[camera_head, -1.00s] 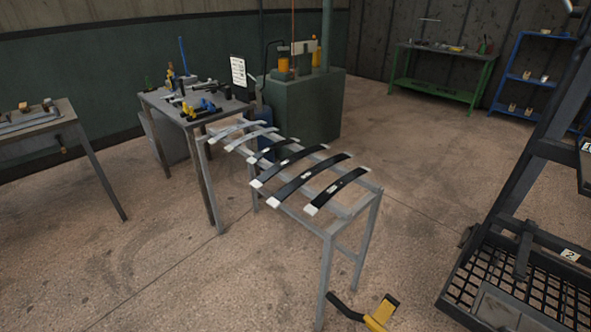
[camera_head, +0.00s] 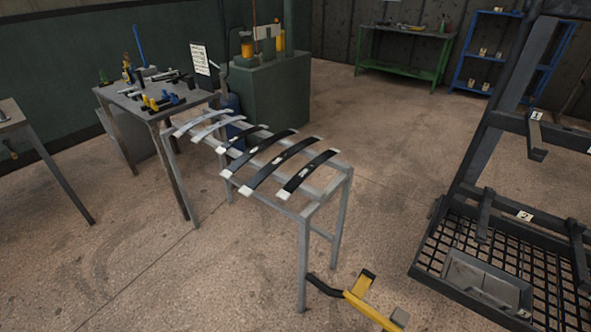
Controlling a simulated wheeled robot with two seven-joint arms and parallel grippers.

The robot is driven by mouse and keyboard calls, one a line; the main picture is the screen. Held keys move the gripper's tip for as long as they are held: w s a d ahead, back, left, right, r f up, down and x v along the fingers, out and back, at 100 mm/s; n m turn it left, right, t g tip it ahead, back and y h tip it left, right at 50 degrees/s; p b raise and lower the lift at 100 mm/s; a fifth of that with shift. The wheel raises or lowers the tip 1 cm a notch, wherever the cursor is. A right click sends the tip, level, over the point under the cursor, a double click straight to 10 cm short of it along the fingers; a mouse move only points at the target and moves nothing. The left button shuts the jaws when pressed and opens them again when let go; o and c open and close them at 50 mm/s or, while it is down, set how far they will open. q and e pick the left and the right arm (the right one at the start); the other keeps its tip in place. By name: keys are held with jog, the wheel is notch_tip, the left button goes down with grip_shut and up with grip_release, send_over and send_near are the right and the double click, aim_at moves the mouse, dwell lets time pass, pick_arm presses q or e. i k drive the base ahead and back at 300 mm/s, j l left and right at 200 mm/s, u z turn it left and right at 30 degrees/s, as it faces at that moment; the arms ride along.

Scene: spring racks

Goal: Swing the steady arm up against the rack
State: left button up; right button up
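A dark rack (camera_head: 497,112) stands at the right, with hook-like brackets, number tags 1 and 2, and a mesh base. A yellow arm-like piece (camera_head: 367,310) with a black curved bar and a grey end block lies low at the bottom centre, by the near leg of a grey metal stand. It may be the steady arm, but I cannot tell for sure. It is apart from the dark rack in the picture, and the bottom edge may cut it off. Neither of my grippers is in view.
The grey stand (camera_head: 325,198) holds several curved leaf springs (camera_head: 268,163). Behind it are a tool table (camera_head: 130,92) and a green machine cabinet (camera_head: 272,95). A green bench (camera_head: 403,33) and blue shelf (camera_head: 487,50) stand at the back. Floor between stand and dark rack is clear.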

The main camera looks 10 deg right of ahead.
aim_at(366, 278)
jog(key=z, duration=0.95)
